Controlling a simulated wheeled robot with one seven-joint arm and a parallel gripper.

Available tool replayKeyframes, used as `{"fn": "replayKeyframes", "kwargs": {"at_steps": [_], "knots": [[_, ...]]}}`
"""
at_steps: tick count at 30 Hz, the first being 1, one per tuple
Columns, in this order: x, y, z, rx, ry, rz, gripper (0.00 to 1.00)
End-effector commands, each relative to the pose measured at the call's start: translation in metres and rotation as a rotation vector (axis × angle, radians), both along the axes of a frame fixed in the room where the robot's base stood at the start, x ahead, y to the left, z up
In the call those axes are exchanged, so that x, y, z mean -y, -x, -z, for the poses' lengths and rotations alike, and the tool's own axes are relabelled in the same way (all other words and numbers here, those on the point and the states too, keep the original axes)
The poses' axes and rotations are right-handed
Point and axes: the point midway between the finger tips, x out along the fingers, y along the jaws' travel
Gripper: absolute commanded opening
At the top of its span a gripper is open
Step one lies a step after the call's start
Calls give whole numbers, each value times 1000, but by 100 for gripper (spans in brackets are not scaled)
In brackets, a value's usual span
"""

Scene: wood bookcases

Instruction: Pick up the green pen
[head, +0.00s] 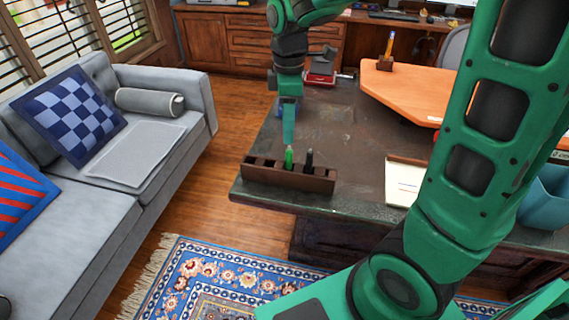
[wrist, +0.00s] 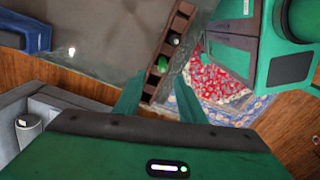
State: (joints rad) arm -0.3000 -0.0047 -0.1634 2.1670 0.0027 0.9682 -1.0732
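The green pen (head: 289,157) stands upright in a slot of a dark wooden pen holder (head: 255,176) near the front left edge of the dark desk. A black pen (head: 309,158) stands in the same holder, to its right. My gripper (head: 289,138) points down just above the green pen. In the wrist view my gripper (wrist: 158,92) is open, with its two fingers apart and nothing held between them. The green pen's top (wrist: 163,65) shows just beyond the gap between the fingertips, in the holder (wrist: 152,86).
The dark desk top (head: 345,145) around the holder is mostly clear. Papers (head: 404,184) and a blue bin (head: 545,195) are to the right. An orange-brown board (head: 410,85) with a small pen stand is behind. A grey sofa (head: 75,230) is left of the desk.

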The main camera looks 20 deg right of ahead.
Motion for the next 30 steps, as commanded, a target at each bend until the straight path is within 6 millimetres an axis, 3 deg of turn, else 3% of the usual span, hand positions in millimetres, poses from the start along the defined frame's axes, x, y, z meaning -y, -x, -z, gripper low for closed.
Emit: {"fn": "replayKeyframes", "kwargs": {"at_steps": [3,11,21,30], "knots": [[0,1,18,-3,1,2,37],[1,1,35,-1,1,4,37],[0,5,77,-3,1,3,37],[0,4,81,1,0,4,37]]}}
